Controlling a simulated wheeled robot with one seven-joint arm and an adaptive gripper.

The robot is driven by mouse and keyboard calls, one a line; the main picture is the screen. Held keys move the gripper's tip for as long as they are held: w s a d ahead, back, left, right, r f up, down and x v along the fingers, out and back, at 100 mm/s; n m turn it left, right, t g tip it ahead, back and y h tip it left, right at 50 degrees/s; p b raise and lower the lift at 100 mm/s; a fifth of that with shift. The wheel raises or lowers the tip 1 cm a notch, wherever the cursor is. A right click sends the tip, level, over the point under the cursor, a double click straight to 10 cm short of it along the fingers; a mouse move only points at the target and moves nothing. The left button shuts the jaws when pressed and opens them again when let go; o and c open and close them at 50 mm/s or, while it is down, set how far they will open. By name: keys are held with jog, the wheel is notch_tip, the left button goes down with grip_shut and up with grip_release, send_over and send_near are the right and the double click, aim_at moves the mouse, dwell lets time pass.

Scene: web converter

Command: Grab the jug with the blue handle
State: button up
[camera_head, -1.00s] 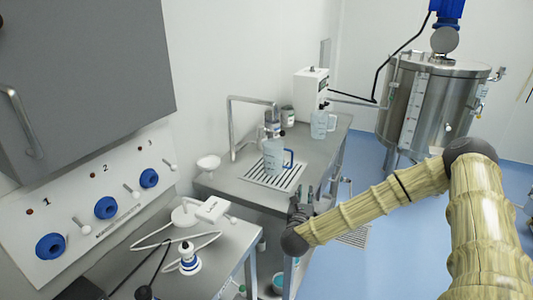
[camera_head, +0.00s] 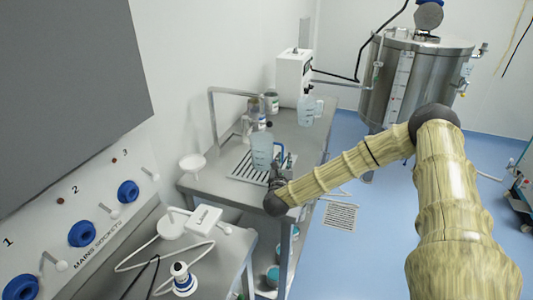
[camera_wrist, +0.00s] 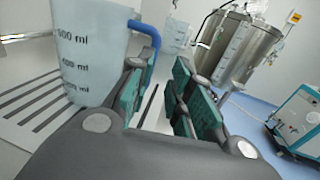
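The clear graduated jug with the blue handle stands upright on the slotted drain area of the steel bench, seen in the head view (camera_head: 261,150) and large at left in the wrist view (camera_wrist: 88,50). Its blue handle (camera_wrist: 150,35) points right, with its lower part close to the left finger; I cannot tell whether they touch. My gripper (camera_head: 280,168) is at the jug's right side. In the wrist view its green-padded fingers (camera_wrist: 160,95) are apart, with a gap and nothing clearly held between them. In the head view the handle is mostly hidden.
A second jug (camera_head: 305,110) stands farther back on the bench by a white device (camera_head: 294,75). A tap (camera_head: 213,115) and bottles are behind the blue-handled jug. A white funnel (camera_head: 192,164) is at left. A steel tank (camera_head: 410,85) stands behind.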

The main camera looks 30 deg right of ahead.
aim_at(283, 155)
jog(key=w, duration=0.1)
jog(key=w+p, duration=0.1)
jog(key=w+d+f+p, duration=0.1)
jog(key=shift+w, duration=0.25)
jog(key=shift+w+d+r+p, duration=0.2)
jog(key=shift+d+r+p, duration=0.15)
jog(key=shift+d+p, duration=0.2)
jog(key=shift+w+d+f, duration=0.2)
jog(key=shift+w+f, duration=0.05)
jog(key=shift+w, duration=0.2)
jog(key=shift+w+d+f, duration=0.15)
jog(key=shift+w+f, duration=0.1)
jog(key=shift+w, duration=0.2)
jog(key=shift+s+r, duration=0.15)
jog(key=shift+s, duration=0.05)
grip_shut()
